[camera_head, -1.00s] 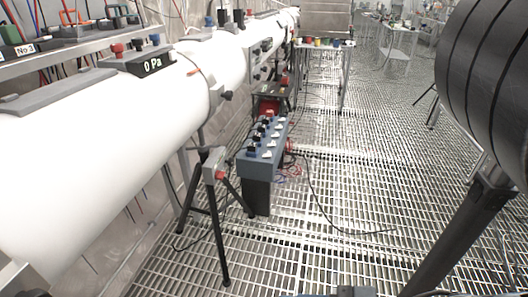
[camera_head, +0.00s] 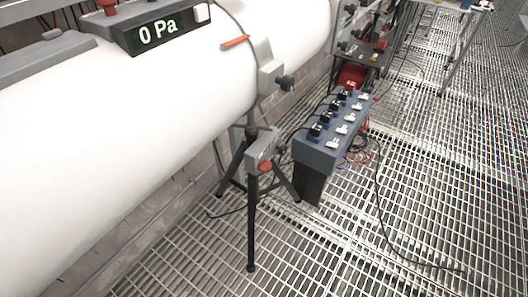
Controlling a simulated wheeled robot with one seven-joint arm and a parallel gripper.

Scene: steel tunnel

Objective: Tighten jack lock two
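A black tripod jack (camera_head: 251,215) stands on the grating under the white pipe, with its legs spread. Its grey head (camera_head: 264,150) carries a red knob (camera_head: 265,166) on the front and a dark knob on its right side. Above it, a grey clamp (camera_head: 270,78) with a dark knob (camera_head: 286,83) sits on the pipe's band. I cannot read any number on the jack or tell which part is lock two. My gripper is not in view.
The large white pipe (camera_head: 150,110) fills the left, with a gauge (camera_head: 160,28) reading 0 Pa on top. A blue-grey switch box (camera_head: 333,137) on a dark stand is right of the tripod. A black cable (camera_head: 385,215) lies on the grating (camera_head: 400,190).

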